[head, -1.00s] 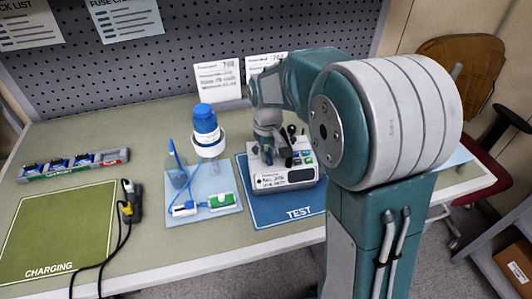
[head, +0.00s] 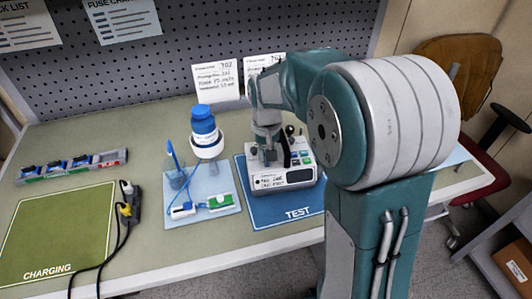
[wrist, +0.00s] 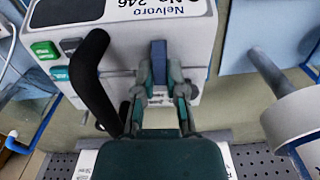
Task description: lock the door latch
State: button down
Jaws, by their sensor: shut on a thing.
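The infusion pump (head: 285,180) is a white box on the blue TEST mat (head: 262,210). In the wrist view its casing (wrist: 185,32) shows the name Nelvoro and a number, with green and grey buttons on one side. A small blue lever (wrist: 159,60), which looks like the door latch, stands between my fingertips. My gripper (wrist: 160,92) is shut on this latch, with one finger on each side. In the head view my gripper (head: 268,150) points down at the pump's top; the latch is hidden there.
A black curved handle (wrist: 90,80) rises close beside my gripper. Left of the pump, a blue-capped bottle (head: 204,125) stands above a light tray (head: 205,190). A green CHARGING mat (head: 50,235), cables and a battery rack (head: 70,167) lie further left.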

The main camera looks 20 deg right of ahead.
jog(key=shift+s+f, duration=0.1)
jog(key=c, duration=0.7)
grip_release()
notch_tip(320, 180, up, 12)
jog(key=s+n+t, duration=0.1)
jog(key=s+t, duration=0.4)
jog(key=s, duration=1.6)
jog(key=shift+s+t, duration=0.25)
jog(key=shift+t, duration=0.05)
